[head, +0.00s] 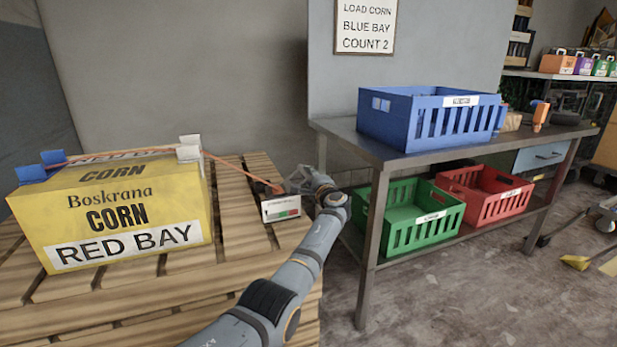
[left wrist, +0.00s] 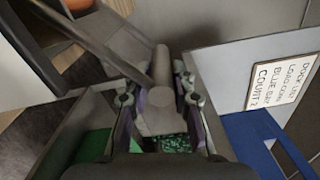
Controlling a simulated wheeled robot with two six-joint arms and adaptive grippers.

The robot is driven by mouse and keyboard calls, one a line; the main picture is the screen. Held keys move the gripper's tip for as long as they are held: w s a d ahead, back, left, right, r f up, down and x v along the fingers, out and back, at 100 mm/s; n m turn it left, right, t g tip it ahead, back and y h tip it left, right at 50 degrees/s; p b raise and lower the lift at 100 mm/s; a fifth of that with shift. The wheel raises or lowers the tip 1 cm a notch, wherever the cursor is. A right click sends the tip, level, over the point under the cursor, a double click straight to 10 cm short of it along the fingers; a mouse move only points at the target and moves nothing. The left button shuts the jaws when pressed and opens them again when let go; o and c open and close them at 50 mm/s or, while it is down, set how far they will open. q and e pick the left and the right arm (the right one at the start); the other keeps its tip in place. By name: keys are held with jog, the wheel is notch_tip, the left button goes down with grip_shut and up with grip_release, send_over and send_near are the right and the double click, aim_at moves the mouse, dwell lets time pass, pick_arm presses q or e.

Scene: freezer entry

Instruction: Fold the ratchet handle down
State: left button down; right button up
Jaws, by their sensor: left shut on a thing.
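A yellow corn box (head: 115,208) marked RED BAY sits on the wooden pallet (head: 243,222). An orange strap (head: 232,168) runs over it, past blue and white corner pieces, down to the dark ratchet (head: 268,187) on the pallet. My left gripper (head: 303,180) is at the ratchet, just right of it and partly hiding it. In the left wrist view, my left gripper's fingers (left wrist: 156,110) are shut on the grey round grip of the ratchet handle (left wrist: 160,70), with its flat side plates running off left. My right gripper is not in view.
A white card (head: 281,207) with green and red marks stands by the ratchet. Right of the pallet is a metal table (head: 365,147) with a blue crate (head: 430,118) on top; green (head: 410,220) and red (head: 485,197) crates are on its lower shelf. A sign (head: 365,27) hangs behind.

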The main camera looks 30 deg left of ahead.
pick_arm(q)
jog(key=shift+s+a+f, duration=0.1)
jog(key=shift+a+f, duration=0.05)
jog(key=shift+f, duration=0.05)
jog(key=c, duration=1.2)
grip_release()
jog(key=shift+a+r, duration=0.1)
jog(key=shift+o, duration=0.2)
jog(key=shift+s+d, duration=0.15)
jog(key=shift+d, duration=0.25)
jog(key=v, duration=1.1)
jog(key=shift+s, duration=0.2)
jog(key=shift+d, duration=0.1)
